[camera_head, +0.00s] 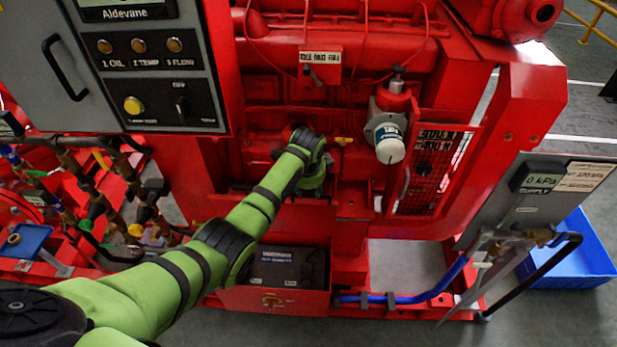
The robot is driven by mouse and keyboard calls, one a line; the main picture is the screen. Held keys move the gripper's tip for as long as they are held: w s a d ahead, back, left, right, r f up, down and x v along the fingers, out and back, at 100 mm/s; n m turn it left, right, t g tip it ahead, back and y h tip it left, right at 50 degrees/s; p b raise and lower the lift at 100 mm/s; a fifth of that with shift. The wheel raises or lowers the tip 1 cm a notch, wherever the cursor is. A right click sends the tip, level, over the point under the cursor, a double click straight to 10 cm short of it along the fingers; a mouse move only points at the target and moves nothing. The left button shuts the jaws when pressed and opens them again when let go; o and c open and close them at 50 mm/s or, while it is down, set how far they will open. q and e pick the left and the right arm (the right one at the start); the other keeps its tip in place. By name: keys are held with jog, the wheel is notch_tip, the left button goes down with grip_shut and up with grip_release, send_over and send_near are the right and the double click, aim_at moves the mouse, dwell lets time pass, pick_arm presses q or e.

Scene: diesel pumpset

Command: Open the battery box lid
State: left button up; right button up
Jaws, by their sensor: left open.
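The red battery box (246,300) sits low at the middle of the pumpset, with a small latch (272,301) on its front. Its top is uncovered, and a dark battery (290,265) with a white label shows inside. A red panel (300,222) stands upright behind the battery; it looks like the raised lid. My left arm reaches across from the lower left. My left gripper (312,180) is open, just above this panel; its fingers are mostly hidden by the wrist, and I cannot tell whether they touch it. My right gripper is out of view.
A grey control panel (100,75) hangs at upper left. Valves and pipes (95,200) crowd the left. A white filter (388,142) juts out right of my gripper. A blue hose (420,297) runs low, and a blue bin (580,255) stands at right.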

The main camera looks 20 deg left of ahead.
pick_arm(q)
jog(key=v, duration=0.6)
dwell(0.3)
jog(key=s+a+f+n, duration=0.1)
jog(key=s+f+n, duration=0.1)
jog(key=s+f, duration=0.65)
jog(key=s+f+n+g, duration=0.15)
jog(key=s+f, duration=0.35)
jog(key=f, duration=0.7)
jog(key=s+a+f+n+t, duration=0.1)
jog(key=s+f+n, duration=0.2)
jog(key=s+f, duration=0.5)
jog(key=s+f+n, duration=0.2)
jog(key=s+f, duration=0.2)
jog(key=s, duration=0.6)
jog(key=s+f+n+g, duration=0.1)
jog(key=s+f, duration=0.4)
jog(key=s, duration=0.5)
jog(key=s+f+n, duration=0.3)
jog(key=s+f, duration=0.1)
jog(key=s, duration=0.6)
jog(key=shift+s+a+f+h, duration=0.15)
jog(key=shift+a+f+h, duration=0.1)
jog(key=shift+h, duration=0.15)
